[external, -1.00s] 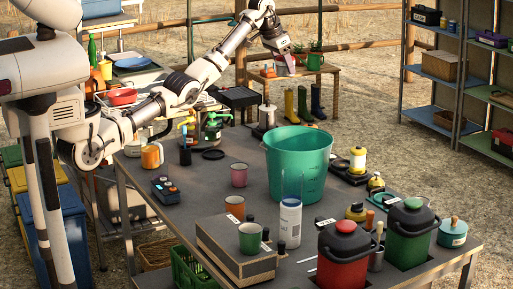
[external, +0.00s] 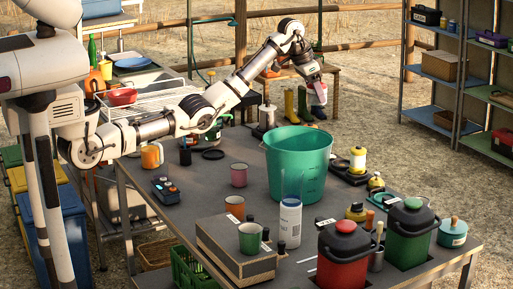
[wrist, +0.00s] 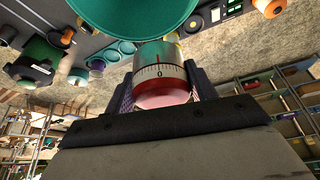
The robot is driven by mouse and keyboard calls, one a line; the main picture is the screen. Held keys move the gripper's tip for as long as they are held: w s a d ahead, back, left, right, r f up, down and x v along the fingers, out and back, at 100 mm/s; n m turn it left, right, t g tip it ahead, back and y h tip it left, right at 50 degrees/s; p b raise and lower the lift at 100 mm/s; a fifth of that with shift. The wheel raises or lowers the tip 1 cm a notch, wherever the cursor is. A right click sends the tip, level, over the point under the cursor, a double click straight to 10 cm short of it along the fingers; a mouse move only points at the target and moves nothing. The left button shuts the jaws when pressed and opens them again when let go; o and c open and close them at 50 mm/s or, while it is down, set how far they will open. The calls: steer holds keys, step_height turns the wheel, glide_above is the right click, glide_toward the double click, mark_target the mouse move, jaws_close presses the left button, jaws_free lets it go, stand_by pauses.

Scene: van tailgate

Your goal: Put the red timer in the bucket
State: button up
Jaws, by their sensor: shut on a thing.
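The red timer (wrist: 163,92) has a silver dial band marked 0 and a red cap. My gripper (wrist: 160,80) is shut on it, one finger on each side. In the external view my gripper (external: 318,97) hangs behind and slightly right of the bucket, above its rim in the picture; the timer is too small there to make out clearly. The teal bucket (external: 298,165) stands upright and open on the table. Its inside floor is hidden in the external view. Its rounded side (wrist: 125,18) fills the top of the wrist view, close to the timer.
Yellow and dark boots (external: 303,104) stand behind. Metal shelves (external: 460,85) are at right.

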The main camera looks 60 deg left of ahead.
step_height(320, 180, down, 20)
steer(key=p, duration=0.4)
steer(key=shift+p, duration=0.3)
steer(key=o, duration=0.8)
steer(key=shift+r, duration=0.1)
steer(key=b+v, duration=0.4)
steer(key=v, duration=0.8)
steer(key=shift+s, duration=0.1)
steer(key=shift+a, duration=0.1)
